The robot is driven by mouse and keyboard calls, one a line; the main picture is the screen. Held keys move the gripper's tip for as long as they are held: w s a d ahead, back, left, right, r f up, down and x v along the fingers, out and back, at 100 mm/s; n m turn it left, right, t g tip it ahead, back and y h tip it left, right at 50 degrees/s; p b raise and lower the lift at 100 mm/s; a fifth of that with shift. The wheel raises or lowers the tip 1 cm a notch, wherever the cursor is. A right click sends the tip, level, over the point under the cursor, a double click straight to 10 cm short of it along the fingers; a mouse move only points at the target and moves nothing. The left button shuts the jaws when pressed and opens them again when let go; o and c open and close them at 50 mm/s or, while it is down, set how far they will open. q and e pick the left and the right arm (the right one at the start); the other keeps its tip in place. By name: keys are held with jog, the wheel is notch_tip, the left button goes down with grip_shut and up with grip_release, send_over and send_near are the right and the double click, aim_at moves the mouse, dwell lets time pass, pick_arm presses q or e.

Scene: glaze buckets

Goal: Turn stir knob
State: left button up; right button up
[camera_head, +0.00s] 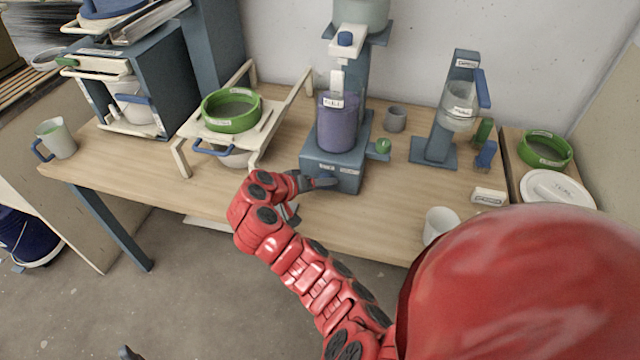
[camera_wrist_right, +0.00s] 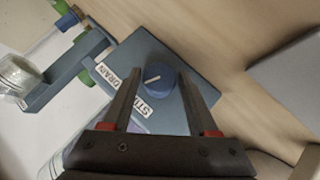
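The stir knob (camera_wrist_right: 159,76) is a round blue knob with a pale pointer line, on the blue-grey base (camera_head: 345,165) of the mixing stand. A label beginning "STI" is beside it in the right wrist view, partly covered by a finger. My right gripper (camera_wrist_right: 160,80) is open, its two dark fingertips on either side of the knob with visible gaps. In the head view my right gripper (camera_head: 318,183) is at the front of the base, and the knob is hard to make out there. A purple bucket (camera_head: 337,128) stands on the base. A small dark tip at the bottom edge may be my left gripper.
A green drain handle (camera_head: 383,146) sticks out at the base's right. A grey cup (camera_head: 395,119) and a dispenser stand (camera_head: 434,148) are to the right. A white cup (camera_head: 441,224) is near the front edge. A sieve frame (camera_head: 183,158) with a green ring is left.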

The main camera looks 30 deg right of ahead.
jog(key=shift+o, duration=1.2)
jog(key=shift+r, duration=0.1)
jog(key=p+v, duration=1.2)
jog(key=v, duration=0.5)
jog(key=shift+a, duration=0.3)
